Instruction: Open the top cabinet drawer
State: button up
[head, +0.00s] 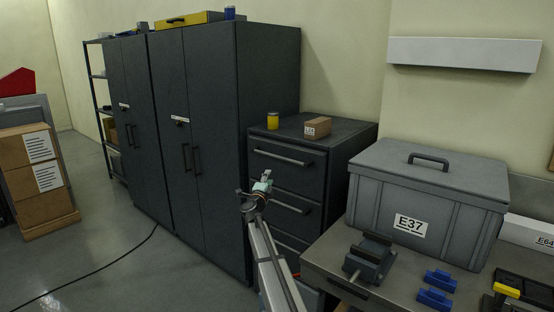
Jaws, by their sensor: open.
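The dark grey drawer cabinet (335,164) stands against the wall, between the tall cabinets and the workbench. Its top drawer (282,168) looks shut and has a long horizontal bar handle (280,156). Two lower drawers with similar bar handles show below it, partly behind my arm. My gripper (266,176) is open and empty at the end of my arm, in front of the cabinet. In the picture it lies below and left of the top handle, apart from it. Its fingers are small here, and the distance to the drawer front is hard to tell.
Tall dark cabinets (214,150) rise to the left. At right, the workbench (335,260) holds a grey bin (430,205), a vise (370,259) and blue blocks (437,290).

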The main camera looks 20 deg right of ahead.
aim_at(279, 157)
jog(key=p+x, duration=0.2)
jog(key=x, duration=0.7)
jog(key=p+x, duration=0.2)
jog(key=x, duration=0.6)
jog(key=shift+d+r, duration=0.25)
jog(key=shift+d, duration=0.25)
grip_shut()
